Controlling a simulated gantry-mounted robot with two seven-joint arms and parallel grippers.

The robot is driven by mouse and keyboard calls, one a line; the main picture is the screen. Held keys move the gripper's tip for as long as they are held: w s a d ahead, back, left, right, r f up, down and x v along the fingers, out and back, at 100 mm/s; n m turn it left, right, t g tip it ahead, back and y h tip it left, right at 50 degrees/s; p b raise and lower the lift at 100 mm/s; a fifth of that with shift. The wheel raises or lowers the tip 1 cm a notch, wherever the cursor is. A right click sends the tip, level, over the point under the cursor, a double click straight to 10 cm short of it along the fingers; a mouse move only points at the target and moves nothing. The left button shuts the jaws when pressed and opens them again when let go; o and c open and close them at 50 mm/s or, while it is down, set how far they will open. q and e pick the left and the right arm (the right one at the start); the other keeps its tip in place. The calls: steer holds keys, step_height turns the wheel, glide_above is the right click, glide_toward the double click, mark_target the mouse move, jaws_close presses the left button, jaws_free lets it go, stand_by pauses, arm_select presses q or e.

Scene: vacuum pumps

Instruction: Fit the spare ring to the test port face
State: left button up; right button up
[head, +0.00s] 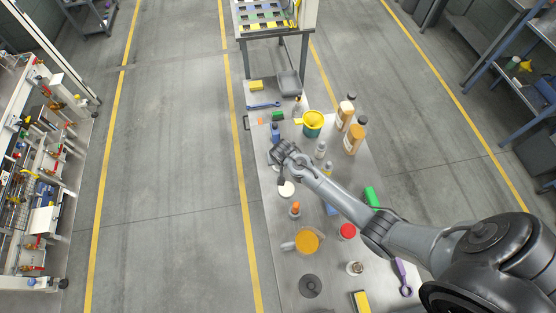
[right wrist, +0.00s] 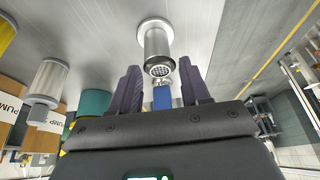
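In the right wrist view a metal cylinder (right wrist: 158,45) with a wide round flange and a mesh-covered end stands just ahead of my fingers. It looks like a port fitting, but I cannot tell if it is the test port. My right gripper (right wrist: 161,78) is open, its two dark fingers apart, with no held object visible between them. In the head view my right gripper (head: 280,155) is over the left part of the bench. A pale round disc (head: 287,189) lies just below it. I cannot make out the spare ring for certain. My left gripper is out of view.
The metal bench (head: 270,215) holds a teal pot (head: 313,130), oil bottles (head: 354,140), an orange-lidded jar (head: 307,242), a red-lidded jar (head: 347,231), a black disc (head: 310,286) and a purple tool (head: 403,280). Open floor lies left of the bench.

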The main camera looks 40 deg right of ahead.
steer(key=c, duration=0.6)
steer(key=shift+r, duration=0.1)
